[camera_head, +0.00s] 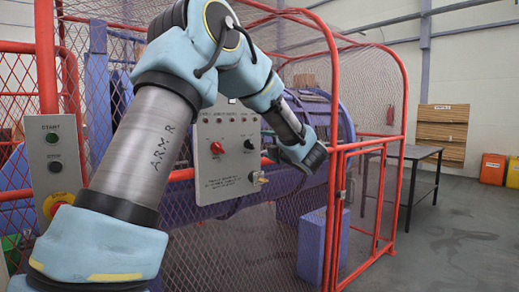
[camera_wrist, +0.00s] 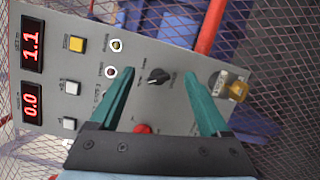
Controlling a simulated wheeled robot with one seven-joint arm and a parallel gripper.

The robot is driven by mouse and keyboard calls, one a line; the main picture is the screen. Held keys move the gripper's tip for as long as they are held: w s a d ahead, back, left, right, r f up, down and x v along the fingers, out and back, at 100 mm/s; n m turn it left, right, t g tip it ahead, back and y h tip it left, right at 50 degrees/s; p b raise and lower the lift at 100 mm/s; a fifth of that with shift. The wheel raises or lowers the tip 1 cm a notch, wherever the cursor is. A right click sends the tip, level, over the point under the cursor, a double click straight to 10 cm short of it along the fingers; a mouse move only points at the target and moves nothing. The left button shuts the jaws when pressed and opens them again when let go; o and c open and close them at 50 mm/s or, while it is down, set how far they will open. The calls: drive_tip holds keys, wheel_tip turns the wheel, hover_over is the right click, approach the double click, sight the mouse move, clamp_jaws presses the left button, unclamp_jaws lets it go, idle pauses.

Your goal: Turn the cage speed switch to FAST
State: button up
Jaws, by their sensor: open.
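A grey control panel (camera_head: 228,172) is mounted at the red mesh cage. It carries a red knob (camera_head: 217,147) and a black knob (camera_head: 249,144). In the wrist view the panel (camera_wrist: 60,15) appears rotated. The black knob (camera_wrist: 158,76) lies between the fingertips of my open gripper (camera_wrist: 160,73), with a visible gap to each green finger. The red knob (camera_wrist: 142,129) shows nearer the gripper body. The labels are too small to read, so I cannot tell which knob is the cage speed switch or its setting. In the head view my gripper (camera_head: 303,155) is right of the panel.
A second panel (camera_head: 54,155) stands at left.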

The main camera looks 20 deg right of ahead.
sight(250, 144)
drive_tip(key=s+d+n+g+y, duration=0.1)
drive_tip(key=s+d+n+y, duration=0.1)
drive_tip(key=s+n+y, duration=0.4)
drive_tip(key=shift+n+h, duration=0.4)
drive_tip(key=shift+h, duration=0.2)
drive_tip(key=p+x, duration=0.1)
drive_tip(key=x, duration=0.3)
drive_tip(key=p+x, duration=0.1)
drive_tip(key=x, duration=0.3)
drive_tip(key=f+p+x, duration=0.1)
drive_tip(key=x, duration=0.3)
clamp_jaws()
